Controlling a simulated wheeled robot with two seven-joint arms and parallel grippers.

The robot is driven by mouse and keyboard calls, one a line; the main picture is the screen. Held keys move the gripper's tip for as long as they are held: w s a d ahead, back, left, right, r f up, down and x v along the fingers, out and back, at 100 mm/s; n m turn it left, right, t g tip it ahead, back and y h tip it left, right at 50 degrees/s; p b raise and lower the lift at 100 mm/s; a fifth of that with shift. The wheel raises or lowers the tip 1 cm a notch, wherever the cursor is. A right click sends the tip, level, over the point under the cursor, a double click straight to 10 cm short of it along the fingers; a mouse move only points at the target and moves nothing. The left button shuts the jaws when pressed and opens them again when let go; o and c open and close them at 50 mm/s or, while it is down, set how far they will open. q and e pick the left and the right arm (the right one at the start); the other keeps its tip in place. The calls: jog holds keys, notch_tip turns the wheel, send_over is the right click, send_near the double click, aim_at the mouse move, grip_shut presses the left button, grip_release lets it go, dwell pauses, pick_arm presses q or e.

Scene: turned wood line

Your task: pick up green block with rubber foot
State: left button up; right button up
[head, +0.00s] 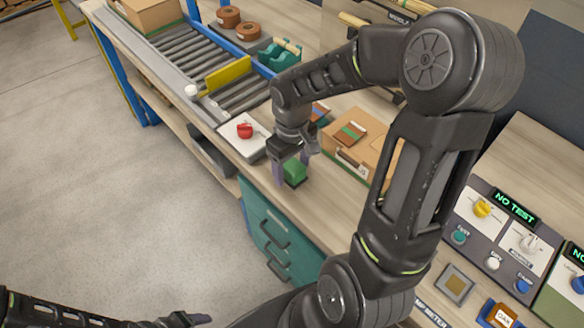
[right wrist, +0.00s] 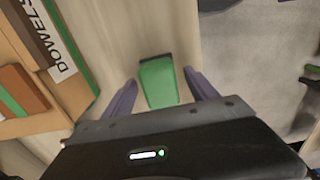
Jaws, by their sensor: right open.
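My right gripper (head: 291,176) is open and pointing down over the block, one finger on each side. In the right wrist view a gap shows between the block and each finger of the right gripper (right wrist: 160,80). Part of my left arm's end (head: 180,319) shows at the bottom left; its jaws are unclear.
A cardboard box (head: 343,165) stands close on the right. A roller conveyor (head: 190,58) lies behind left, a control panel (head: 487,235) at right.

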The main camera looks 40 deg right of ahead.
jog(key=shift+c, duration=0.6)
grip_shut()
dwell(0.6)
